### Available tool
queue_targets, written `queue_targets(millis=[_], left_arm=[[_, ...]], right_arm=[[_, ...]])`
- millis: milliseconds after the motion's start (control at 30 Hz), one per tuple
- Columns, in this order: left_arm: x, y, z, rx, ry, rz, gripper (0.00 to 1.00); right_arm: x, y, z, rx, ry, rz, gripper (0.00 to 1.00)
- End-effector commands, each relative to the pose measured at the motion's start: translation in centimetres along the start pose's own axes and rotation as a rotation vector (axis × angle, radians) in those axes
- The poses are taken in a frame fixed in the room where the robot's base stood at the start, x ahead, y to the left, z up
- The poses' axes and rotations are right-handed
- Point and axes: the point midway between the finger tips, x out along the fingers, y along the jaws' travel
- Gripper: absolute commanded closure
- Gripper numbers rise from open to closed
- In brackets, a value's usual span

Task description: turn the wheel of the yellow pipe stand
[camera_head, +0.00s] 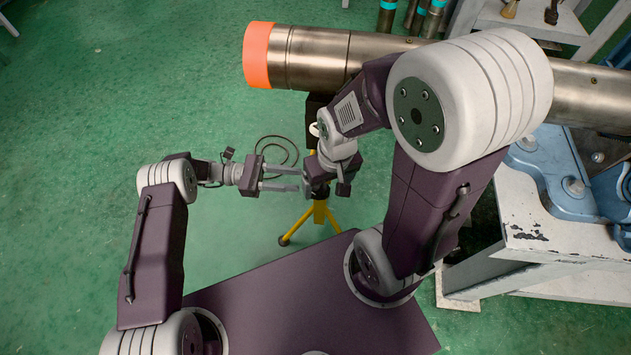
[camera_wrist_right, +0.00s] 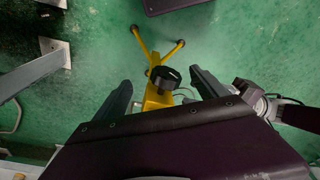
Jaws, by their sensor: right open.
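The yellow pipe stand (camera_head: 319,213) stands on the green floor under a long metal pipe. Its upper part is largely hidden by my right arm in the head view. In the right wrist view the yellow stand (camera_wrist_right: 153,98) shows with its spread legs and a black wheel (camera_wrist_right: 168,77). My right gripper (camera_wrist_right: 160,76) is open, and the wheel appears between its two fingers; I cannot tell how far apart in depth they are. My left gripper (camera_head: 297,179) is open and empty, its fingers pointing right toward the right wrist and the stand.
The metal pipe (camera_head: 393,58) with an orange end band (camera_head: 257,55) runs across above the stand. A white worn workbench (camera_head: 545,225) with blue vise parts (camera_head: 560,175) stands at the right. A dark cable (camera_head: 276,143) lies on the floor. The floor at left is clear.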

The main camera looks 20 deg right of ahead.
Motion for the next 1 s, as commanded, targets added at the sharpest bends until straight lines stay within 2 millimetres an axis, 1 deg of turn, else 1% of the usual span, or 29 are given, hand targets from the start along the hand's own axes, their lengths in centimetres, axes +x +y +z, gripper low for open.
queue_targets(millis=[33, 100, 267, 367, 600, 733, 833, 1000], left_arm=[[0.6, -0.3, -0.5, -0.007, -0.002, -0.014, 0.64], [1.2, -0.5, -0.8, -0.011, -0.003, -0.027, 0.64], [1.6, -0.6, -0.7, -0.011, -0.002, -0.035, 0.64], [2.4, -0.7, -0.7, -0.011, -0.004, -0.036, 0.64], [7.4, -0.9, -0.8, -0.011, -0.002, -0.038, 0.64], [9.4, -0.9, -0.8, -0.01, -0.002, -0.035, 0.64], [10.3, -0.9, -0.7, -0.011, -0.002, -0.034, 0.64], [10.5, -0.9, -0.7, -0.011, -0.002, -0.032, 0.64]], right_arm=[[0.3, 0.0, 0.1, 0.0, 0.0, 0.0, 0.17], [0.4, 0.0, 0.1, 0.0, 0.0, 0.0, 0.17], [0.3, 0.0, 0.1, 0.0, 0.0, 0.0, 0.17], [0.4, 0.0, 0.1, 0.0, 0.0, 0.0, 0.17], [0.9, 0.0, 0.1, 0.0, 0.0, 0.0, 0.17], [1.2, 0.0, 0.1, 0.0, 0.0, 0.0, 0.17], [1.2, 0.0, 0.1, 0.0, 0.0, 0.0, 0.17], [1.2, 0.0, 0.1, 0.0, 0.0, 0.0, 0.17]])
